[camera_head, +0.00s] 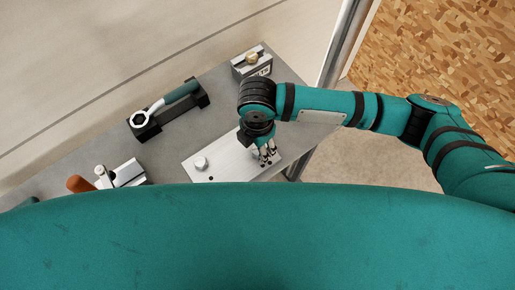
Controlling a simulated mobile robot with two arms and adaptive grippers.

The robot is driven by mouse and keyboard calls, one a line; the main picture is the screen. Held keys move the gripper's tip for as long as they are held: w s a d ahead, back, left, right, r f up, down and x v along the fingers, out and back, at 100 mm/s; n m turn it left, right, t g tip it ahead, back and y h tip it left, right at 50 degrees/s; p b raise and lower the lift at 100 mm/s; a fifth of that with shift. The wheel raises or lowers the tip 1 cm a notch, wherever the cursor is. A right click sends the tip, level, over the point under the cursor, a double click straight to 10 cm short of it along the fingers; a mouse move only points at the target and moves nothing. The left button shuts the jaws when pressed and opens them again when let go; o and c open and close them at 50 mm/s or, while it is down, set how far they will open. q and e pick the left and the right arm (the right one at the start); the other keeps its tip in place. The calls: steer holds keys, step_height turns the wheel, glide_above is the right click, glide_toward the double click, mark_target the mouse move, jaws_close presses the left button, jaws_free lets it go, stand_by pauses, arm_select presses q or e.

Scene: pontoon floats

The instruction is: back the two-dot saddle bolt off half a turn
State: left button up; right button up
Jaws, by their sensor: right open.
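My right gripper (267,156) points down over the right end of a pale metal plate (222,164) on the grey bench. It is open; I cannot tell whether its fingers touch anything under them. Small dark marks show by my fingers. I cannot tell which part is the two-dot saddle bolt. A ring-ended wrench (180,93) with a green handle lies on a black cradle (150,132). My left gripper is not seen.
A grey block with a brass knob (252,57) stands at the bench's far end. A silver fixture (128,174) and an orange handle (79,184) are at the left. Bare bench (215,110) lies between cradle and plate. My teal body covers the near side.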

steer(key=shift+r, duration=2.3)
